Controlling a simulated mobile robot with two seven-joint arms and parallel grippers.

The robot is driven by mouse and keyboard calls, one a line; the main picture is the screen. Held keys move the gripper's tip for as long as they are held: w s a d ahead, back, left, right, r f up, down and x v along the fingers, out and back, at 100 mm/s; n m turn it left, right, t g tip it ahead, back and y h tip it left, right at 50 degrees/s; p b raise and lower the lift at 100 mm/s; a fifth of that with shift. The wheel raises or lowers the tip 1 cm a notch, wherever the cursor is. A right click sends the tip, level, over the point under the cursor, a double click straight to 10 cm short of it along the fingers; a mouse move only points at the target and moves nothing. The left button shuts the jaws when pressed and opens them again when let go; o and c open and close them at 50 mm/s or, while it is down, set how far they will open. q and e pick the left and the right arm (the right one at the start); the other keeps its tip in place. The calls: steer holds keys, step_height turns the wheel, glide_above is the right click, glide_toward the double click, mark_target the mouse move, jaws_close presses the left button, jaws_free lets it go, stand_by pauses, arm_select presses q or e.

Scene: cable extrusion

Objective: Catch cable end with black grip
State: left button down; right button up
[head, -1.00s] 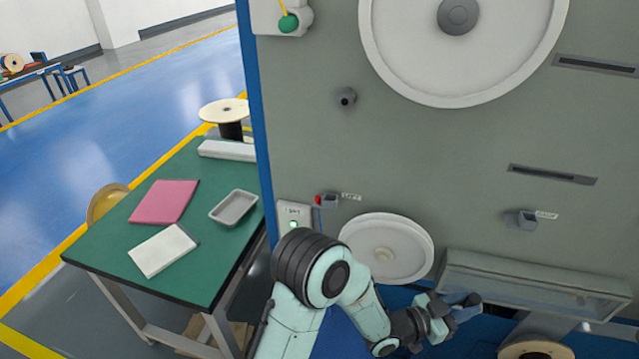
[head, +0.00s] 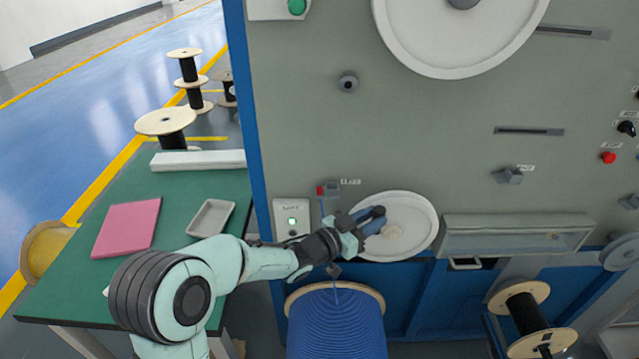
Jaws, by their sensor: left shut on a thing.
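My left gripper (head: 371,220) is in front of the left part of the white pulley wheel on the grey machine. It is shut on a small dark blue-grey piece; whether this is the black grip I cannot tell. A blue cable (head: 335,325) is wound on a large spool below my left wrist. A strand rises from the spool to a small dark piece (head: 334,270) under the wrist. A thin blue line also shows below the red and grey guide (head: 328,190). My wrist hides what lies between, and I cannot make out the cable end. My right gripper is not in view.
The white pulley wheel (head: 410,226) is right behind my gripper. A clear-fronted trough (head: 515,238) juts out on the right. A green table (head: 175,180) with a pink folder (head: 126,228) and a grey tray (head: 210,218) stands at left. A black-cored spool (head: 527,315) stands lower right.

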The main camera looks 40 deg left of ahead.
arm_select(q)
steer(key=s+a+r+n+y+b, duration=0.2)
steer(key=s+a+r+y, duration=0.15)
steer(key=a+r, duration=0.6)
steer(key=shift+t+h, duration=0.25)
steer(key=shift+t, duration=0.05)
steer(key=shift+w+a+f+p, duration=0.2)
steer(key=shift+w+a+p, duration=0.1)
steer(key=shift+w+a, duration=0.45)
steer(key=shift+w+a+f+p, duration=0.2)
steer(key=shift+w+a+p, duration=0.15)
steer(key=shift+w+a, duration=0.45)
steer(key=shift+w+a+f+p, duration=0.2)
steer(key=shift+w+a+p, duration=0.1)
steer(key=shift+w+a, duration=0.45)
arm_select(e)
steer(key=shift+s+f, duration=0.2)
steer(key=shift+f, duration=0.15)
arm_select(q)
steer(key=shift+s+d+f, duration=0.1)
steer(key=shift+s, duration=0.05)
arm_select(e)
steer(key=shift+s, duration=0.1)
